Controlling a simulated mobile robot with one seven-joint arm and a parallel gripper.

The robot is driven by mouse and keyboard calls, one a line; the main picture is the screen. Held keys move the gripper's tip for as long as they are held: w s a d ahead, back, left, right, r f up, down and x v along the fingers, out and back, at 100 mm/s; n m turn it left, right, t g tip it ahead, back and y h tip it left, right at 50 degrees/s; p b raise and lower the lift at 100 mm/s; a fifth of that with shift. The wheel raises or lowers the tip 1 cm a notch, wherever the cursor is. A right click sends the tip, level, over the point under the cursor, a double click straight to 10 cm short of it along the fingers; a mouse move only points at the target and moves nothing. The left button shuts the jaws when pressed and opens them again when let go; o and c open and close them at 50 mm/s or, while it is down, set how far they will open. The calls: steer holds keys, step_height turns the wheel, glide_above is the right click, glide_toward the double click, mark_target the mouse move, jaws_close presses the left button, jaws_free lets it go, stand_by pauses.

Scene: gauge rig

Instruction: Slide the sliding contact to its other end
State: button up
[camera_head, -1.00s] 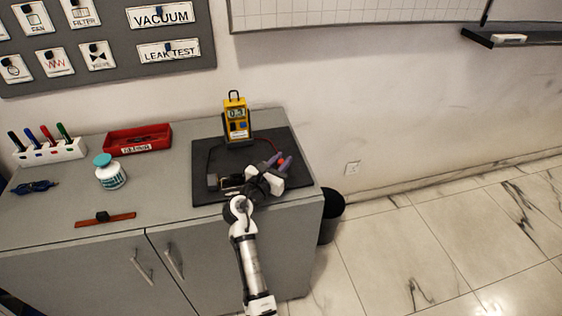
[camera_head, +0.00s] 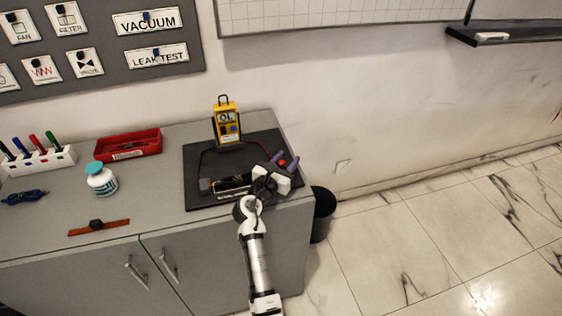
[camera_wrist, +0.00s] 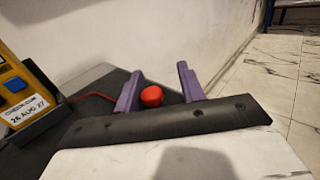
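A low bar-shaped device (camera_head: 230,183) lies on the black mat (camera_head: 262,146), partly covered by my gripper. I cannot make out its sliding contact for certain. My gripper (camera_head: 282,160) is over the mat's right part, at the device's right end. Its two purple fingers also show in the wrist view (camera_wrist: 159,85), standing apart. A red rounded piece (camera_wrist: 151,96) shows between them, close to the left finger, with a gap to the right one. It also shows in the head view (camera_head: 282,163). I cannot tell whether it is a knob or a lead's end.
A yellow meter (camera_head: 227,122) reading "OL" stands on the mat, with a red lead (camera_head: 256,144). Left of the mat are a red tray (camera_head: 128,145), a white jar (camera_head: 101,180) and a brown strip (camera_head: 98,227) with a dark piece. A black bin (camera_head: 322,214) stands right of the cabinet.

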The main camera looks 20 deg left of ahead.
steer(key=shift+f, duration=0.1)
stand_by(0.4)
steer(key=shift+s, duration=0.25)
steer(key=s+a+b, duration=0.1)
steer(key=s, duration=0.3)
steer(key=s+b, duration=0.1)
steer(key=s, duration=0.3)
steer(key=s+a+b, duration=0.1)
steer(key=s, duration=0.4)
steer(key=shift+s+a, duration=0.1)
steer(key=shift+a, duration=0.2)
